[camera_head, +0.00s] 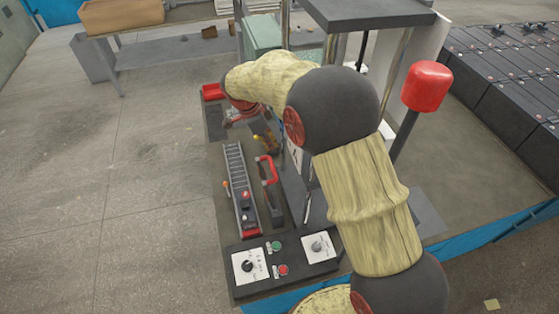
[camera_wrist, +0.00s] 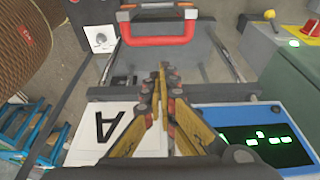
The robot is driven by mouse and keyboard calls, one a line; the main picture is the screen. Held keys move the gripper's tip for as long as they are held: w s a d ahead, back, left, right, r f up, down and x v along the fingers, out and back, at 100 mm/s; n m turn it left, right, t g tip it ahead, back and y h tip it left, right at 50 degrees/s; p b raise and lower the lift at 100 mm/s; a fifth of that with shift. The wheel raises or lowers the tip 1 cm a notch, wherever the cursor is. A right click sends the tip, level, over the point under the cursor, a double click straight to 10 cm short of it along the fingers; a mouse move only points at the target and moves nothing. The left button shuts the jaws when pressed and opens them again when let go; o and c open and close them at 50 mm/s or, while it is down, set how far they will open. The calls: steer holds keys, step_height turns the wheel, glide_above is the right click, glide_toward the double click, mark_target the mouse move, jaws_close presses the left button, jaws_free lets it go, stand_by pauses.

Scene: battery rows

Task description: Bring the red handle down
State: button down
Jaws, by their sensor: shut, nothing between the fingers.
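A red U-shaped handle (camera_head: 268,170) sits on a dark metal frame, just in front of my gripper in the head view. In the wrist view the same red handle (camera_wrist: 158,40) crosses the top, its bar spanning left to right. My gripper (camera_wrist: 166,74) has its yellow fingers closed together with nothing between them. Its tips point toward the handle and are apart from it. In the head view my gripper (camera_head: 269,143) is partly hidden by my arm. A lever with a large red knob (camera_head: 427,87) stands upright at the right.
A control box with dials and buttons (camera_head: 284,262) is at the front. A slotted rail (camera_head: 240,187) lies left of the handle. A white plate marked A (camera_wrist: 105,135) and a blue-framed screen (camera_wrist: 255,138) are close to my fingers. Battery rows (camera_head: 510,100) stand right.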

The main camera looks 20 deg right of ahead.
stand_by(0.3)
steer(key=x, duration=1)
steer(key=shift+p, duration=0.3)
